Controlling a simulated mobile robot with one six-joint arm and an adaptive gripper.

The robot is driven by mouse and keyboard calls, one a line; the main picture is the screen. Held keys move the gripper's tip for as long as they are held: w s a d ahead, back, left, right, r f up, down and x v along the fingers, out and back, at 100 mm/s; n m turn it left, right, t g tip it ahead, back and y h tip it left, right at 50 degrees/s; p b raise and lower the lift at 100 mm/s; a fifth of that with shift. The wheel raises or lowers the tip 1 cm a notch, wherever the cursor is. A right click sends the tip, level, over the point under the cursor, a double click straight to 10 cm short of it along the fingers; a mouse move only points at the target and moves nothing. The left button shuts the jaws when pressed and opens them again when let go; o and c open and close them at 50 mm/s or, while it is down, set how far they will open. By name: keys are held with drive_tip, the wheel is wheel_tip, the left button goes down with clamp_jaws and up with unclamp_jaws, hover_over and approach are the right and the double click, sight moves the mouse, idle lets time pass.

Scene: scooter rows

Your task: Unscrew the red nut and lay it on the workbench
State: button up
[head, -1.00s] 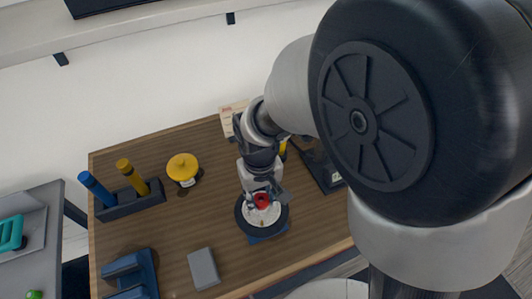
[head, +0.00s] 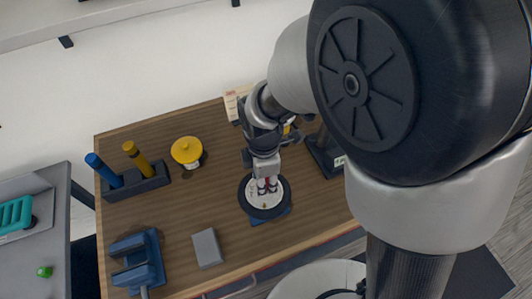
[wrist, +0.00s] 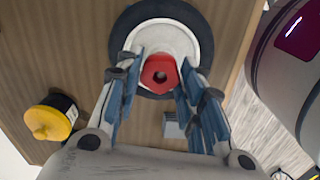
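The red nut (wrist: 160,74) sits at the middle of a white disc with a black tyre-like rim (wrist: 121,33), a wheel lying flat on the workbench (head: 190,225). In the head view the wheel (head: 247,205) rests on a blue base, and the nut is partly hidden by my fingers. My gripper (wrist: 161,80) is open, with blue-padded fingers on either side of the nut. A gap shows between the pads, and I cannot tell whether either touches the nut. In the head view my gripper (head: 266,186) points down over the wheel's centre.
A yellow-capped pot (head: 186,150), a holder with blue and yellow handles (head: 140,185), a blue vice-like fixture (head: 140,260) and a grey block (head: 207,248) stand left of the wheel. Bare wood lies between them. A dark stand (head: 325,155) is at the right.

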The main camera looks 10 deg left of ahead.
drive_tip(key=shift+o, duration=0.6)
drive_tip(key=o, duration=0.3)
